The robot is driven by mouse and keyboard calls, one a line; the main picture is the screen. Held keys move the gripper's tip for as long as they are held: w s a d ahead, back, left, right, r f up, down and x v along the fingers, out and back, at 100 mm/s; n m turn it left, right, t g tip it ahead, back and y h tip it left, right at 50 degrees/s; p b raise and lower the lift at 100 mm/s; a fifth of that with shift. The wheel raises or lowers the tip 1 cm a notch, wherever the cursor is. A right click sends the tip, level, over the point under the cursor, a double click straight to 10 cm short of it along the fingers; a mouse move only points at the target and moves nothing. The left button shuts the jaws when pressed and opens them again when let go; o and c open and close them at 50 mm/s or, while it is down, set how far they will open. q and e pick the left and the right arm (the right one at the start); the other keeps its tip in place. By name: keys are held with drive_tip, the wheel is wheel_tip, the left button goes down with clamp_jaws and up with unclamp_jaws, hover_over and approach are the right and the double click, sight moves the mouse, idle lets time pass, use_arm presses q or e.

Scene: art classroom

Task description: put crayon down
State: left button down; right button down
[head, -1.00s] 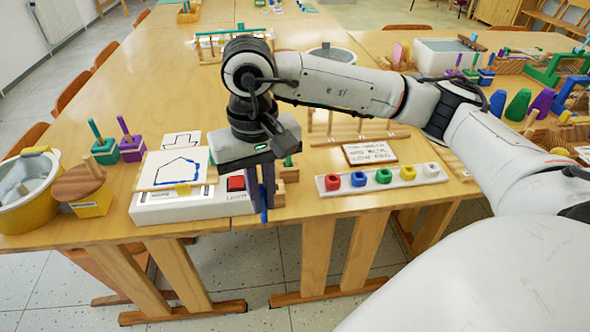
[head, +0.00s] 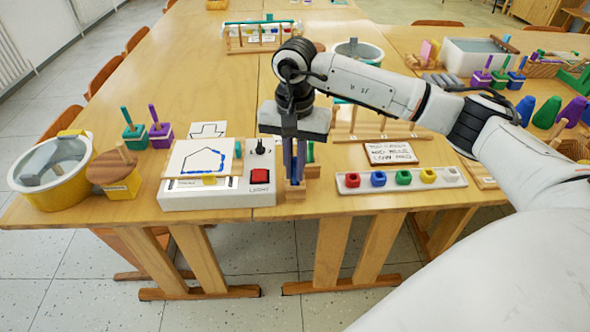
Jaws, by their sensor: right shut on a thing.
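My right gripper (head: 295,182) points down just to the right of the white light box (head: 218,202). It is shut on a slim blue crayon, which is mostly hidden between the dark fingers. The fingertips are over or against a small wooden block (head: 295,194) near the table's front edge; I cannot tell whether the crayon touches it. A sheet with a blue outline drawing (head: 202,157) lies on the light box. My left gripper is not in view.
The light box has a red button (head: 260,176) close to the gripper. A white tray with several coloured pots (head: 345,187) stands to the right, before a sign (head: 390,153).

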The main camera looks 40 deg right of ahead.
drive_tip(key=shift+f, duration=0.55)
drive_tip(key=shift+f, duration=0.15)
drive_tip(key=c, duration=1.8)
unclamp_jaws()
drive_tip(key=shift+c, duration=0.2)
